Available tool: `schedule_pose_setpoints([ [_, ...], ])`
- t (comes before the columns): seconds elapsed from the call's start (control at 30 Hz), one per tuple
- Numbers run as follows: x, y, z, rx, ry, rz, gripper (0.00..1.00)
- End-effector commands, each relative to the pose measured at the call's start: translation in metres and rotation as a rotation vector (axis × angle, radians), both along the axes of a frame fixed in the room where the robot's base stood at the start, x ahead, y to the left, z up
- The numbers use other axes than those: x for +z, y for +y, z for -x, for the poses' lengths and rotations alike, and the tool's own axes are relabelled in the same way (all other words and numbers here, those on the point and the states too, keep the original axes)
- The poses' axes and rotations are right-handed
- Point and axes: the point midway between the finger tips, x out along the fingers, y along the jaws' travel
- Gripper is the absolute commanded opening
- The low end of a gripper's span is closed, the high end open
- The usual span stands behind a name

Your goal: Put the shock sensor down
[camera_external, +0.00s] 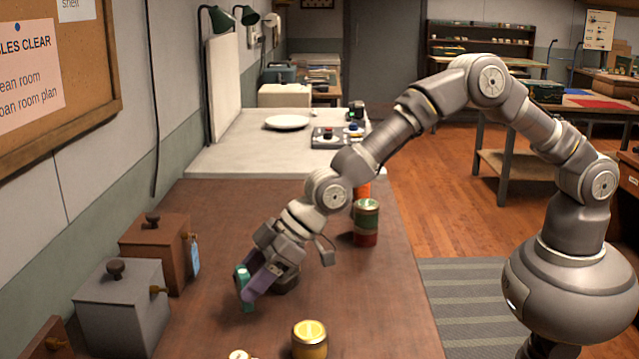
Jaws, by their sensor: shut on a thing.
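My gripper (252,284) reaches down over the brown table (375,318), left of its middle. It is shut on a small teal-green thing (243,288), which seems to be the shock sensor. The fingers cover part of it. I cannot tell whether its lower end touches the table top or hangs just above it.
A grey box (120,305) and a brown box (160,245) with knobs stand left of my gripper. A yellow-lidded jar (309,340) stands in front, and a green and red can (366,224) behind to the right. A white plate (287,122) lies farther back. Bare table lies right of my gripper.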

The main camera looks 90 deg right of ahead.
Motion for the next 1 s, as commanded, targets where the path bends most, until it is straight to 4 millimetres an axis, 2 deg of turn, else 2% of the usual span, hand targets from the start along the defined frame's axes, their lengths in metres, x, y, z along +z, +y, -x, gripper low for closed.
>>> schedule_pose_setpoints([
  [0.07, -0.001, 0.002, -0.007, 0.0, -0.002, -0.001, 0.21],
  [0.2, -0.03, 0.001, -0.005, 0.0, 0.002, 0.001, 0.21],
  [0.27, -0.036, 0.001, -0.005, 0.0, 0.0, 0.0, 0.21],
  [0.63, -0.039, 0.001, -0.005, 0.0, -0.001, 0.0, 0.21],
  [0.67, -0.038, 0.001, -0.005, 0.0, 0.0, 0.0, 0.57],
  [0.73, -0.038, 0.001, -0.005, 0.0, 0.0, 0.0, 0.73],
  [0.77, -0.038, 0.001, -0.005, 0.0, 0.0, 0.0, 0.78],
  [1.0, -0.038, 0.001, -0.005, 0.0, -0.001, 0.0, 0.78],
])
